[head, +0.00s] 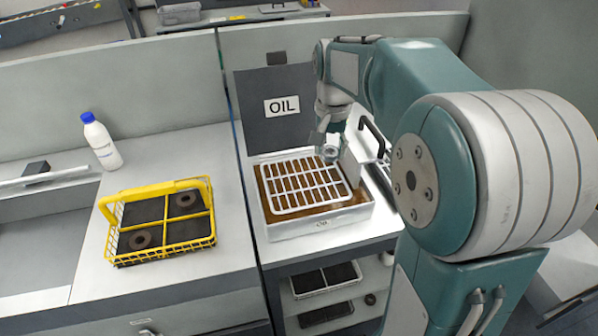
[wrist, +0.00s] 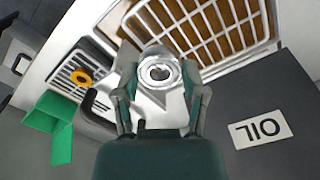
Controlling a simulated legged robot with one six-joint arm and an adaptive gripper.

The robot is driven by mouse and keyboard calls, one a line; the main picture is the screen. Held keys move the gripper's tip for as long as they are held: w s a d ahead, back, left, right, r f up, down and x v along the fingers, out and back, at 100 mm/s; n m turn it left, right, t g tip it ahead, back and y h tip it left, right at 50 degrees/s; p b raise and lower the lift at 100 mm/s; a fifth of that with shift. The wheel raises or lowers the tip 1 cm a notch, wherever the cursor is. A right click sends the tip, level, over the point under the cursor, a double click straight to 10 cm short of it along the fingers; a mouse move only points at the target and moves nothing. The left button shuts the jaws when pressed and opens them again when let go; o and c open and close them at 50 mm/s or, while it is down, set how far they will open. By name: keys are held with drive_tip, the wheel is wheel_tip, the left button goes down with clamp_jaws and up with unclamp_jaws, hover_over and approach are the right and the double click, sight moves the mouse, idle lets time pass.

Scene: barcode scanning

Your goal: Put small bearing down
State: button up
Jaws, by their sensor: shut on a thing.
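The small bearing (wrist: 159,72) is a shiny metal ring held between the fingertips of my gripper (wrist: 160,85) in the wrist view. In the head view my gripper (head: 328,140) is shut on the bearing (head: 329,153), above the back right part of the oil tray. The oil tray (head: 345,222) is a light metal box with brown oil and a white grid rack (head: 306,187) over it. The bearing looks raised above the rack; its exact height is hard to tell.
A yellow basket (head: 160,218) with dark rings stands on the left bench, near a white bottle (head: 101,142) with a blue cap. A dark OIL panel (head: 275,85) stands behind the tray. A black handle (head: 373,137) is right of the tray. A green object (wrist: 50,122) shows in the wrist view.

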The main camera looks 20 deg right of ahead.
hover_over(297, 180)
drive_tip(key=f, duration=0.6)
drive_tip(key=shift+s+d+f, duration=0.15)
drive_tip(key=shift+s+f, duration=0.05)
drive_tip(key=shift+f, duration=0.2)
drive_tip(key=f, duration=0.3)
drive_tip(key=shift+w+a+f, duration=0.1)
drive_tip(key=shift+w+a, duration=0.1)
drive_tip(key=shift+d+f, duration=0.15)
drive_tip(key=shift+f, duration=0.1)
drive_tip(key=shift+f, duration=0.2)
drive_tip(key=o, duration=1.2)
drive_tip(key=shift+c, duration=0.2)
wheel_tip(297, 180, up, 12)
drive_tip(key=shift+r, duration=0.2)
